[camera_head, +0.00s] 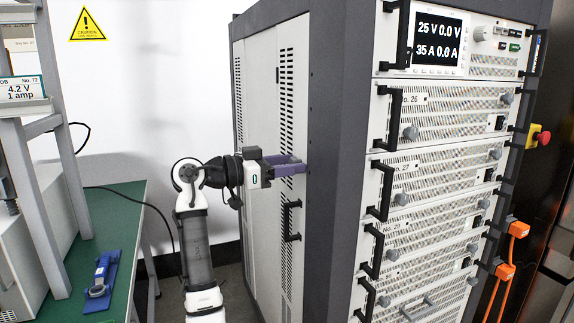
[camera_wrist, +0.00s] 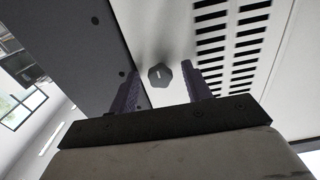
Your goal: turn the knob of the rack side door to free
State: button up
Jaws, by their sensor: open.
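The rack side door (camera_head: 262,110) is a pale panel with vertical rows of vent slots on the rack's left face. Its knob (camera_wrist: 159,75) is a small dark lobed knob with a light mark, on a plain strip beside the slots in the wrist view. In the head view the knob is hidden behind my gripper (camera_head: 304,168). My gripper's purple-grey fingers reach towards the door's edge by the dark frame. In the wrist view the open fingers (camera_wrist: 160,85) stand on either side of the knob, with visible gaps. I cannot tell how deep they reach around it.
A black door handle (camera_head: 290,220) sits below my gripper. The rack front (camera_head: 440,150) carries several units with black handles. A green bench (camera_head: 125,225) with a blue tool (camera_head: 100,282) and a grey shelf frame (camera_head: 70,165) stand at left. Floor between bench and rack is narrow.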

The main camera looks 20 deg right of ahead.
jog(key=a, duration=1.3)
jog(key=shift+s+a+b, duration=0.2)
jog(key=shift+a+b, duration=0.2)
jog(key=shift+b, duration=0.05)
